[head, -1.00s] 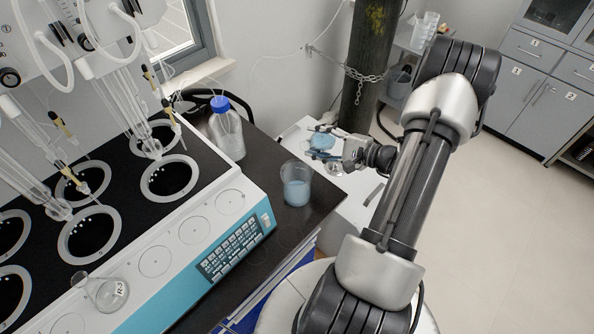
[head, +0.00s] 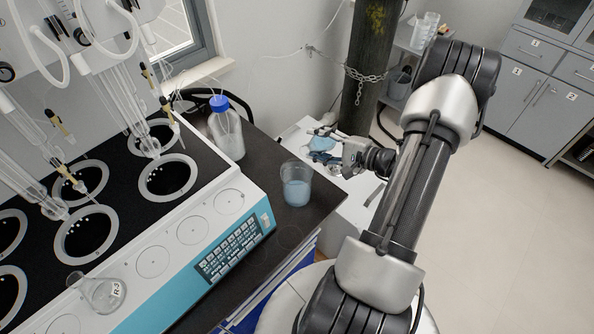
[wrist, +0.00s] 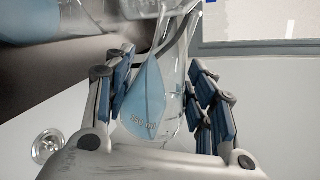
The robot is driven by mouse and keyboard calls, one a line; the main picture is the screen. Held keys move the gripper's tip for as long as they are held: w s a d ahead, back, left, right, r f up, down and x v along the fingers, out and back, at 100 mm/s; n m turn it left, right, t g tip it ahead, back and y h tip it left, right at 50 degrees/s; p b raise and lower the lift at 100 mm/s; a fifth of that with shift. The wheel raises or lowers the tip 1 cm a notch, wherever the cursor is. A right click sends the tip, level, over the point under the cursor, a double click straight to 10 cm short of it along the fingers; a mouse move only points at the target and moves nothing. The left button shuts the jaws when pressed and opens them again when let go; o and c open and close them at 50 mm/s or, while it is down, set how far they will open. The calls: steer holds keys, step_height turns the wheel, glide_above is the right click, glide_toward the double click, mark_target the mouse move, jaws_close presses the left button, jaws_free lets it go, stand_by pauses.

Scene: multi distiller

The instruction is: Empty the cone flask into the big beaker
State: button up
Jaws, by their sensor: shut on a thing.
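In the wrist view the liquid lies slanted to one side, so the flask is tilted. In the head view my gripper (head: 325,145) holds it right of and behind the big beaker, apart from it; fingers partly hide it. The big beaker (head: 297,184) stands upright on the dark bench top with blue liquid in its lower part. Part of a vessel with blue liquid shows at the wrist view's top left.
A blue-capped bottle (head: 226,130) stands behind the beaker. The distiller (head: 215,205) fills the left side, with another clear flask (head: 103,293) on its front ledge. A chained dark cylinder (head: 362,75) stands behind my arm. A lower white surface (head: 350,190) lies below my gripper.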

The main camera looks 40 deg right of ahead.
mark_target(317, 140)
steer(key=shift+f, duration=0.35)
steer(key=shift+n+h, duration=0.4)
steer(key=shift+n, duration=0.5)
steer(key=shift+s+a+r+p, duration=0.1)
steer(key=shift+a+r+p, duration=0.2)
steer(key=shift+r+p, duration=0.55)
steer(key=shift+a+r+p, duration=0.25)
steer(key=shift+r+p, duration=0.15)
steer(key=shift+r, duration=0.85)
steer(key=shift+f+b, duration=0.65)
steer(key=shift+b, duration=0.25)
steer(key=shift+f+n+b, duration=0.2)
steer(key=shift+n+b, duration=0.1)
steer(key=shift+b, duration=0.1)
steer(key=shift+f+h+b, duration=0.3)
steer(key=shift+b, duration=0.25)
steer(key=shift+a+f+n+b, duration=0.1)
steer(key=shift+f+n+b, duration=0.2)
steer(key=shift+f+b, duration=0.6)
steer(key=shift+a+r+n+h+b, duration=0.15)
steer(key=shift+r+n+h+b, duration=0.45)
steer(key=shift+b, duration=1.05)
steer(key=shift+a+r+n+t, duration=0.2)
steer(key=shift+r+n+t, duration=0.1)
steer(key=shift+r+n, duration=0.35)
